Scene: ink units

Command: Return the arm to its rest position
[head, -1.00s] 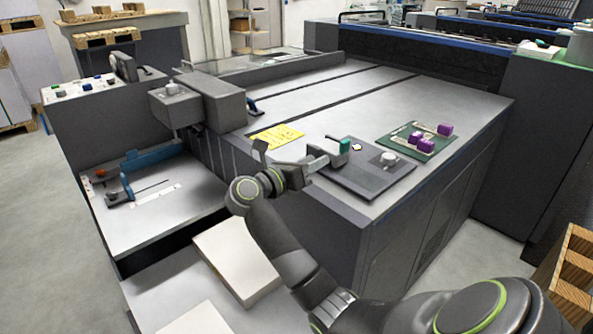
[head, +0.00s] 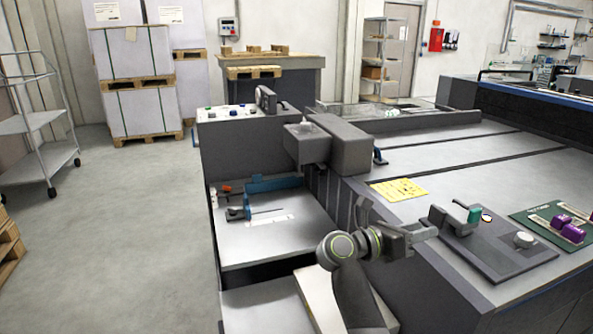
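My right arm comes in from the bottom, and its gripper (head: 449,220) is over the near edge of the press top, beside a dark control plate (head: 491,263). Its two dark fingers look spread apart, with nothing visible between them. A teal block (head: 474,215) stands just beyond and to the right of the fingers, apart from them as far as I can see. My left gripper is out of view.
A yellow sheet (head: 399,190) lies on the press top behind the gripper. A tray with a blue clamp (head: 273,184) is to the left. The floor (head: 130,230) at left is clear.

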